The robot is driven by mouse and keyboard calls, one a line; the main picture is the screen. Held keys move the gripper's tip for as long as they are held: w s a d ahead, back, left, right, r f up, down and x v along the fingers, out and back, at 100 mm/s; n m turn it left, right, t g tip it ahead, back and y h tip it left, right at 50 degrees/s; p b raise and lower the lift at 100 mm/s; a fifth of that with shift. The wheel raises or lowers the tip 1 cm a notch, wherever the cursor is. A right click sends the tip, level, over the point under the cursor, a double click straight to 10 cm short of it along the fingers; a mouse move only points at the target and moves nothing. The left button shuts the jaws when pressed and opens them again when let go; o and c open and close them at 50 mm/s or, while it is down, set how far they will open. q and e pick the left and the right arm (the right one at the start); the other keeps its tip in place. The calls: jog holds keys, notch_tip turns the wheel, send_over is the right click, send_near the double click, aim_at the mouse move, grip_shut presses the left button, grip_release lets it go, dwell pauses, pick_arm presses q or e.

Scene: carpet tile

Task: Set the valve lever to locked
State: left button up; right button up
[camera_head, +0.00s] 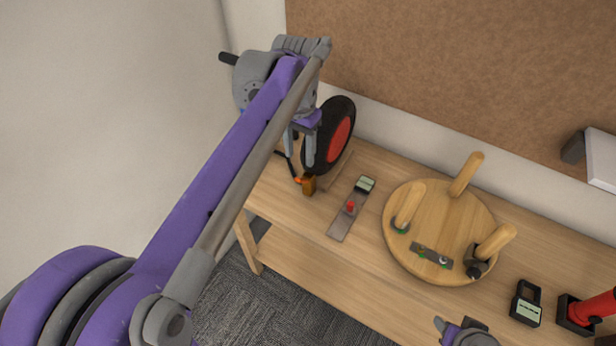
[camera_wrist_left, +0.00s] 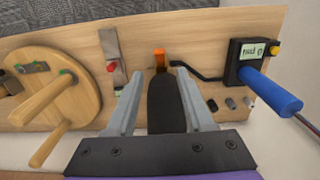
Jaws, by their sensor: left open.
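My left gripper (camera_head: 300,158) is open over the left end of the wooden bench; in the left wrist view (camera_wrist_left: 157,82) its fingers point toward an orange block (camera_wrist_left: 158,59) and have nothing held between them. The black wheel (camera_wrist_left: 165,103) with a red face (camera_head: 341,138) stands close to the fingers. A black box with a small display (camera_wrist_left: 250,52) and a blue handle (camera_wrist_left: 270,90) shows in the left wrist view; I cannot tell for sure which part is the valve lever. My right gripper (camera_head: 463,332) shows only partly at the bottom edge.
A metal plate (camera_head: 343,222) with a red knob (camera_head: 350,205) lies beside the gripper. A round wooden board (camera_head: 440,215) with upright pegs stands mid-bench. A black display device (camera_head: 526,302) and a red-handled tool (camera_head: 595,308) are at the right. The wall is close behind.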

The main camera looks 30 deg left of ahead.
aim_at(300, 179)
pick_arm(q)
notch_tip(300, 179, down, 10)
jog(key=shift+r+b, duration=0.2)
jog(key=shift+b, duration=0.15)
grip_shut()
